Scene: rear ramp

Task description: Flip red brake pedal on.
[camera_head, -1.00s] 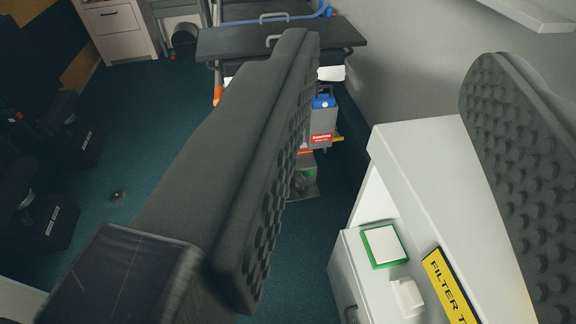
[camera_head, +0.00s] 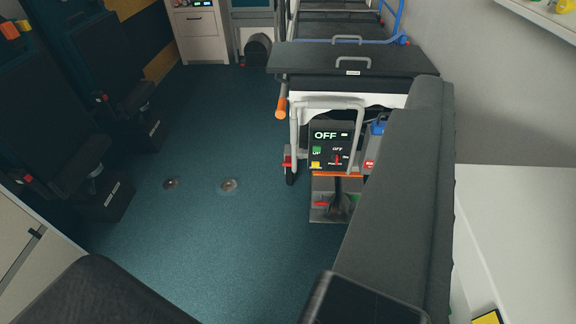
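A small red pedal-like part (camera_head: 320,204) sits low on a grey foot unit (camera_head: 341,212) under the stretcher's near end, left of a green part (camera_head: 355,201). Another small red part (camera_head: 287,160) is by the stretcher's left wheel. I cannot tell which is the brake pedal or how either is set. The other finger cannot be made out. Nothing is held.
The stretcher (camera_head: 345,60) extends behind. A white cabinet (camera_head: 520,230) is at right, dark seats (camera_head: 110,75) at left. Blue-green floor (camera_head: 215,230) between is clear.

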